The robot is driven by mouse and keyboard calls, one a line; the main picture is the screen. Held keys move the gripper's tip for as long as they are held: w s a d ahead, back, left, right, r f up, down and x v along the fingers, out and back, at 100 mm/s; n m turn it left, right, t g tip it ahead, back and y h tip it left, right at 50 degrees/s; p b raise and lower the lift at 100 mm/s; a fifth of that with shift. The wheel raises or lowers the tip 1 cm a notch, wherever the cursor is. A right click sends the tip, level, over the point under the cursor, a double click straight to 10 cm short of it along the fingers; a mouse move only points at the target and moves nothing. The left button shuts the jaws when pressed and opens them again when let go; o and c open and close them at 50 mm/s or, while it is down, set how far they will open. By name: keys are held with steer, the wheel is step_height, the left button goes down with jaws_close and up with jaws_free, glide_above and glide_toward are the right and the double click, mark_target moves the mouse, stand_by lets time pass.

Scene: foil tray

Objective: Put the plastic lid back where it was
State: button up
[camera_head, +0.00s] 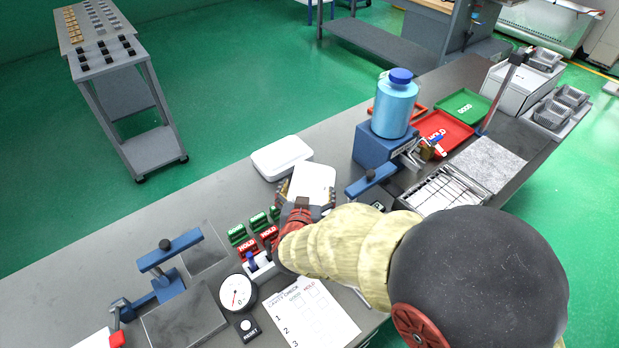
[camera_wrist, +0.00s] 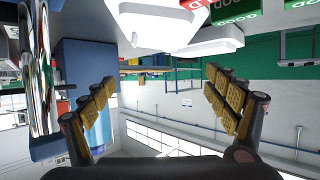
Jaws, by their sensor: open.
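Two white, round-cornered pieces lie on the grey bench in the head view. One white piece (camera_head: 312,180) is just beyond my gripper (camera_head: 306,199) and partly hidden by it. The other white piece (camera_head: 282,155) lies farther back and to the left. I cannot tell for sure which is the plastic lid. In the wrist view, which looks upside down, the nearer white piece (camera_wrist: 150,18) and the farther one (camera_wrist: 213,42) show at the top. My gripper (camera_wrist: 159,80) has its fingers spread wide, with nothing between them.
A blue stand with a blue bottle (camera_head: 396,105) is to the right of the white pieces. Green and red marked blocks (camera_head: 248,246), a dial gauge (camera_head: 238,293) and a paper sheet (camera_head: 309,315) lie nearer. The bench left of the white pieces is clear.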

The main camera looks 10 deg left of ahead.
steer(key=shift+v, duration=1.15)
steer(key=shift+p, duration=0.3)
